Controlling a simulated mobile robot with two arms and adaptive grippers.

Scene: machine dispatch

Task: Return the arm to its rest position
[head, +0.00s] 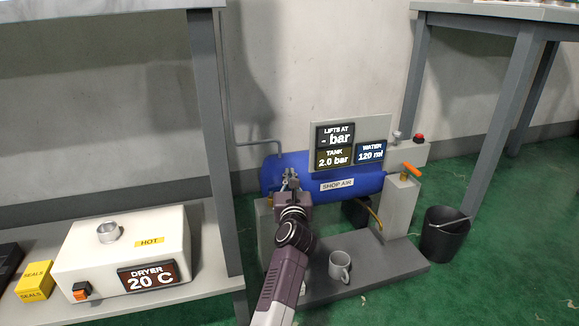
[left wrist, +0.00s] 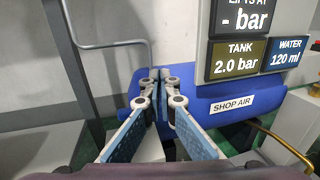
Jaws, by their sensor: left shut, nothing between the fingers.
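My left arm reaches in from the bottom of the head view. My left gripper (head: 291,175) is shut and empty, in front of the left part of the blue SHOP AIR tank (head: 350,187). In the left wrist view the fingertips of the gripper (left wrist: 158,73) are together, with the blue tank (left wrist: 205,112) right behind them. I cannot tell whether they touch it. My right gripper is in neither view.
The display panel (head: 377,130) reads tank 2.0 bar, water 120 ml. A grey mug (head: 340,267) stands on the compressor base (head: 392,262), near my arm. A black bucket (head: 444,236) is at right. The dryer (head: 122,245), reading 20 C, sits on a left shelf beside a table leg (head: 213,140).

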